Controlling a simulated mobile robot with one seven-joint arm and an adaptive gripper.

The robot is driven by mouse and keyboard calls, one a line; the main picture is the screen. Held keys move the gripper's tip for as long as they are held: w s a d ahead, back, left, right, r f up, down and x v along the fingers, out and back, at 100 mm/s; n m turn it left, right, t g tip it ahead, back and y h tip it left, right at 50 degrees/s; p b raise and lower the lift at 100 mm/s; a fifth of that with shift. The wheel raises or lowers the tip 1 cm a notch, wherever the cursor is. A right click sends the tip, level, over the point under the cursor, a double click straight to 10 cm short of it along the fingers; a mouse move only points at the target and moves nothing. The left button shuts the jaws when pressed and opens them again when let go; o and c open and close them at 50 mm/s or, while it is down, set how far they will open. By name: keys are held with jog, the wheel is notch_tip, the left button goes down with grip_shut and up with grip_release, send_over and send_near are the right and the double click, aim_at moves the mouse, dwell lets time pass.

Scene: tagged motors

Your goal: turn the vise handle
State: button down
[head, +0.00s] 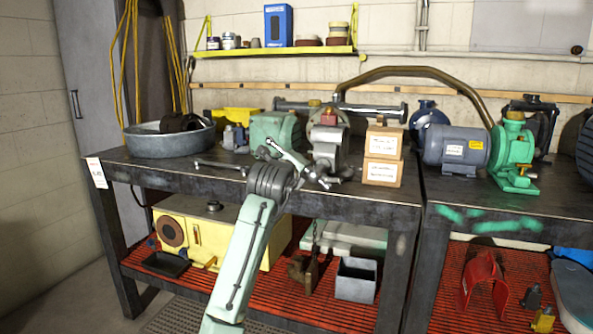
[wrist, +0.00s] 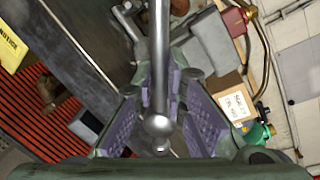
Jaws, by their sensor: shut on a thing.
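The grey bench vise (head: 327,148) stands at the front of the left workbench in the head view, with a red part on top. Its handle (wrist: 158,60) is a smooth metal bar with a ball end, running down the middle of the wrist view. My gripper (wrist: 165,92) is shut on the handle, with a purple ridged pad on each side of the bar. The ball end lies between the fingers, toward the palm. In the head view my gripper (head: 322,180) is just in front of the vise, small and partly merged with it.
Two stacked cardboard boxes (head: 382,157) stand close to the right of the vise. A green motor (head: 275,130) sits to its left. A wrench (head: 218,167) and a round metal tub (head: 168,143) lie farther left. A lower shelf holds a yellow machine (head: 205,235).

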aim_at(329, 186)
jog(key=m, duration=0.2)
jog(key=d+r+m+t+y, duration=0.1)
jog(key=m, duration=0.2)
jog(key=s+d+m, duration=0.1)
jog(key=m, duration=0.1)
jog(key=shift+d+r+t+y+p, duration=0.15)
jog(key=shift+r+t+y+p, duration=0.15)
jog(key=m, duration=0.2)
jog(key=d+m, duration=0.1)
jog(key=shift+s+d+r+m+t, duration=0.1)
jog(key=shift+s+d+m+t, duration=0.1)
jog(key=shift+m+t, duration=0.2)
jog(key=m, duration=0.1)
jog(key=d+m+p, duration=0.1)
jog(key=shift+s+m, duration=0.15)
jog(key=shift+m, duration=0.25)
jog(key=d+f+m+h, duration=0.1)
jog(key=m, duration=0.2)
jog(key=d+f+m, duration=0.1)
jog(key=m, duration=0.3)
jog(key=d+f+m+t+h, duration=0.1)
jog(key=m, duration=0.2)
jog(key=shift+s+m+h, duration=0.3)
jog(key=shift+s, duration=0.1)
jog(key=shift+d, duration=0.1)
jog(key=c, duration=1.9)
grip_release()
jog(key=shift+s+r, duration=0.2)
jog(key=shift+o, duration=1.3)
